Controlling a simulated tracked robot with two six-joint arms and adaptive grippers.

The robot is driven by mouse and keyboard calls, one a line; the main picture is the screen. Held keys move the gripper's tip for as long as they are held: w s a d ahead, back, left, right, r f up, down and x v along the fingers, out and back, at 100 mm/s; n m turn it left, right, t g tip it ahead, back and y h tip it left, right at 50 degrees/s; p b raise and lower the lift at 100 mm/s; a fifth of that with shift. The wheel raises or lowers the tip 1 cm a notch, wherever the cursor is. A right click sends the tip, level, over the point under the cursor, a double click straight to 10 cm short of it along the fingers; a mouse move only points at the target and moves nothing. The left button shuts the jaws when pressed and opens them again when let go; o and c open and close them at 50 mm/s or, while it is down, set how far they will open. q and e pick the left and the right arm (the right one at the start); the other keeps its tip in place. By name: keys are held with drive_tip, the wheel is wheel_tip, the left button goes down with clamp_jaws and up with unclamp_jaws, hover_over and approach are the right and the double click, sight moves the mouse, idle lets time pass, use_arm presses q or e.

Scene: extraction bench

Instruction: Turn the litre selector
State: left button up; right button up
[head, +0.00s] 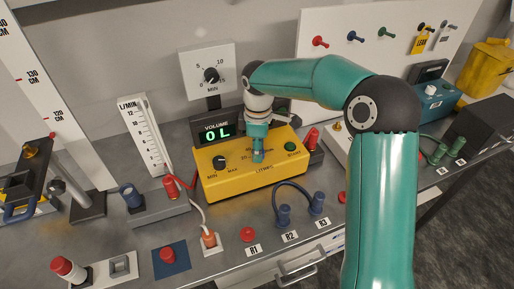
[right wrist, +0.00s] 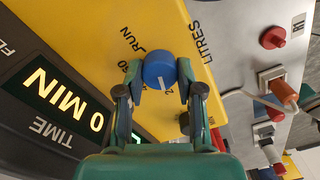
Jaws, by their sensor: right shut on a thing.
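The blue litre selector knob (right wrist: 159,68) sits on the yellow pump box, which also shows in the head view (head: 222,185). Its white pointer line faces the numbers printed beside it, partly hidden by my fingers. My right gripper (right wrist: 160,88) is shut on the knob, one finger on each side. In the head view my right gripper (head: 258,153) reaches down onto the box face and hides most of the knob. The green volume display (head: 217,132) reads 0 L. In the right wrist view a time display (right wrist: 65,105) reads 0 MIN. My left gripper is not in view.
A black knob (head: 219,162) is left on the box and a green button (head: 291,146) is right. A dial timer (head: 211,75) stands behind. A flow gauge (head: 146,135) is at left.

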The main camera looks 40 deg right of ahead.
drive_tip(key=shift+w+r, duration=0.2)
idle(0.3)
drive_tip(key=o, duration=1)
drive_tip(key=shift+o, duration=0.8)
drive_tip(key=shift+f, duration=0.15)
drive_tip(key=shift+s, duration=0.1)
wheel_tip(320, 180, up, 12)
